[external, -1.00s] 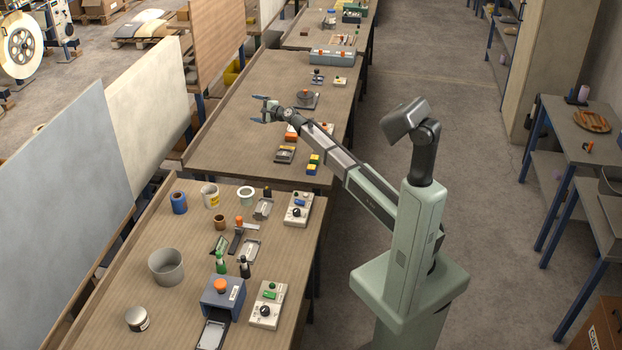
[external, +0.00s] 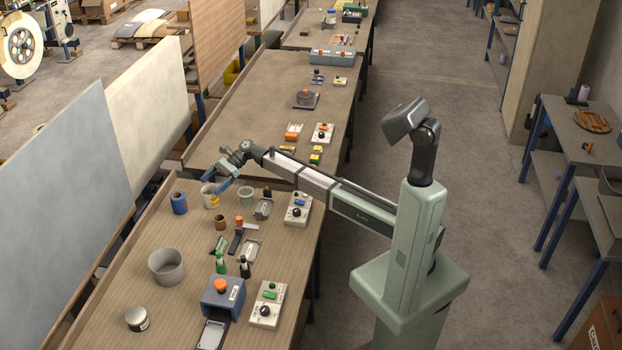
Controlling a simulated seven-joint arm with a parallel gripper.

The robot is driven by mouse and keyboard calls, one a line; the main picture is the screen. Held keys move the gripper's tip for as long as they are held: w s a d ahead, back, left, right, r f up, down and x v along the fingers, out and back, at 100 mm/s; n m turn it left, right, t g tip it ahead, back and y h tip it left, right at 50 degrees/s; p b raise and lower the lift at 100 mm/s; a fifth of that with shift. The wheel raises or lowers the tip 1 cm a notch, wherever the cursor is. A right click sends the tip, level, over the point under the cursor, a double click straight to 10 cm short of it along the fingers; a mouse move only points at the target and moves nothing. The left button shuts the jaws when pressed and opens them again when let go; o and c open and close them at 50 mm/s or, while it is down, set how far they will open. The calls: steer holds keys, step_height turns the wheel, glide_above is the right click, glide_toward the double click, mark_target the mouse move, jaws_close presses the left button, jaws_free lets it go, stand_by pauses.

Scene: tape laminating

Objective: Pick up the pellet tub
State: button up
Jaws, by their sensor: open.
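A small white tub (external: 211,199) with a yellow mark stands upright near the back of the near bench; it looks most like the pellet tub, but its label is too small to read. My gripper (external: 215,181) is open, with its blue fingers at the tub's rim, partly covering its top. Whether the fingers touch the tub cannot be told. Nothing shows held between them.
A blue roll (external: 179,203) stands close on the left and a grey-white cup (external: 246,195) on the right. A brown cup (external: 220,222) is just in front. A larger grey pot (external: 166,266) stands nearer, with bare bench around it.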

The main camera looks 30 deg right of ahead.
mark_target(206, 203)
steer(key=shift+f, duration=1.65)
step_height(206, 203, down, 3)
steer(key=shift+f, duration=0.1)
steer(key=shift+x, duration=1.4)
steer(key=shift+a, duration=0.1)
steer(key=shift+c, duration=0.2)
steer(key=shift+r, duration=0.2)
steer(key=c, duration=1)
steer(key=shift+c, duration=0.2)
